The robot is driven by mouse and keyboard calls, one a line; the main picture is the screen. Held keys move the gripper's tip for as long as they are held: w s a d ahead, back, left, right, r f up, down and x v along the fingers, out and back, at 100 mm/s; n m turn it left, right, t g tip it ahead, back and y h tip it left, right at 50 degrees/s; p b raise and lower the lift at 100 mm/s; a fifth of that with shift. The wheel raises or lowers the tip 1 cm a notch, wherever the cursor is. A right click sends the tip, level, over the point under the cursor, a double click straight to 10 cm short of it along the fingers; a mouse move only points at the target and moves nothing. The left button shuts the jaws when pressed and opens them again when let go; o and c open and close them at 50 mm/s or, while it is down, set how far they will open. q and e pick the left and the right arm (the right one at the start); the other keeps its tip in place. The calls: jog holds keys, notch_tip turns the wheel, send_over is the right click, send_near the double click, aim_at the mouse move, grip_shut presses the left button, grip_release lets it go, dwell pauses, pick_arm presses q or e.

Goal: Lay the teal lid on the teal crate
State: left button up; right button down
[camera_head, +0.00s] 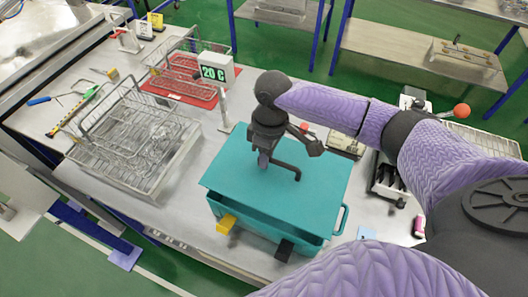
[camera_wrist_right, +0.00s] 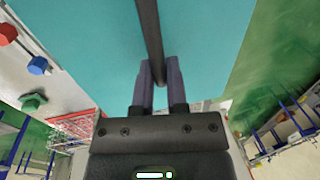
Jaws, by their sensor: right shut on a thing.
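The teal lid (camera_head: 232,180) is a flat panel with a dark bar handle (camera_head: 291,168) on top. It lies over the teal crate (camera_head: 262,234), roughly level and covering its opening from this view. I cannot tell whether the lid touches the rim all round. The crate has a yellow clip (camera_head: 227,224), a black clip (camera_head: 284,250) and a side handle (camera_head: 343,220). My right gripper (camera_head: 264,160) is shut on the lid's handle. In the right wrist view the fingers (camera_wrist_right: 158,68) pinch the dark bar above the teal lid (camera_wrist_right: 95,35). My left gripper is out of view.
A wire basket (camera_head: 135,140) stands left of the crate on the grey table. Behind are a red mat (camera_head: 185,85) with a rack and a display reading 20 C (camera_head: 217,70). A black holder (camera_head: 390,180) stands to the right. Tools lie at the far left.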

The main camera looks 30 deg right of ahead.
aim_at(266, 171)
notch_tip(266, 171, down, 5)
jog(key=shift+r+b, duration=0.1)
jog(key=shift+b, duration=0.55)
jog(key=shift+f+b, duration=0.45)
jog(key=shift+f, duration=0.4)
jog(key=shift+w, duration=0.1)
jog(key=shift+r, duration=0.1)
jog(key=shift+p, duration=0.35)
jog(key=shift+a, duration=0.1)
jog(key=shift+p, duration=0.35)
